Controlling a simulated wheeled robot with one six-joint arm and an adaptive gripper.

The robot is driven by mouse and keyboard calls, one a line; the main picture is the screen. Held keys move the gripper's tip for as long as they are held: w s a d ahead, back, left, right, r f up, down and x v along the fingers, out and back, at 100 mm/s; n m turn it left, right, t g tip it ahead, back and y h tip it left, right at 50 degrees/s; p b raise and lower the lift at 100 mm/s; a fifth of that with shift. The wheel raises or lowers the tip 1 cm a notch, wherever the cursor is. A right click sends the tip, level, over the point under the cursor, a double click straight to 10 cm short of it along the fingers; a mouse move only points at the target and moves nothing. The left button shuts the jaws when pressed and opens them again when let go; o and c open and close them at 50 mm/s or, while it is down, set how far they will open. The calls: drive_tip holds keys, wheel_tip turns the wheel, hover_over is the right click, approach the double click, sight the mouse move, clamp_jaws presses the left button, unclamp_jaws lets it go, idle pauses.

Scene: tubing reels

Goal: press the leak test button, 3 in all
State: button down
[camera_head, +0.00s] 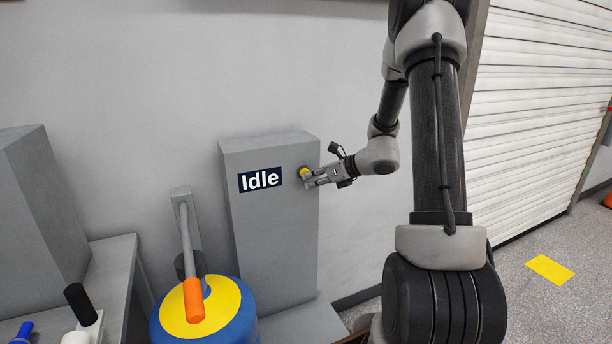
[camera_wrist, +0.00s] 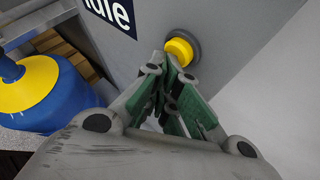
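The leak test button is a round yellow button (camera_head: 303,171) in a dark ring on the front of a tall grey cabinet (camera_head: 275,240). It is right of a dark sign (camera_head: 260,179) reading "Idle". In the wrist view the button (camera_wrist: 178,51) lies just beyond the fingertips. My gripper (camera_head: 309,181) points at the button from the right. In the wrist view its green-padded fingers (camera_wrist: 169,72) come together at the tips, with nothing between them. The tips are close to the button; I cannot tell whether they touch it.
A blue reel with a yellow top (camera_head: 232,300) and an orange-handled lever (camera_head: 194,300) stands in front, left of the cabinet. The same blue and yellow reel shows in the wrist view (camera_wrist: 45,105). A grey box (camera_head: 40,215) stands far left. A slatted shutter (camera_head: 535,120) is at right.

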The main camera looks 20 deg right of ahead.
drive_tip(key=shift+s+r, duration=0.1)
drive_tip(key=shift+s, duration=0.65)
drive_tip(key=shift+s, duration=0.15)
drive_tip(key=shift+s, duration=2.45)
drive_tip(key=s, duration=0.4)
drive_tip(key=w, duration=0.8)
drive_tip(key=shift+w, duration=0.4)
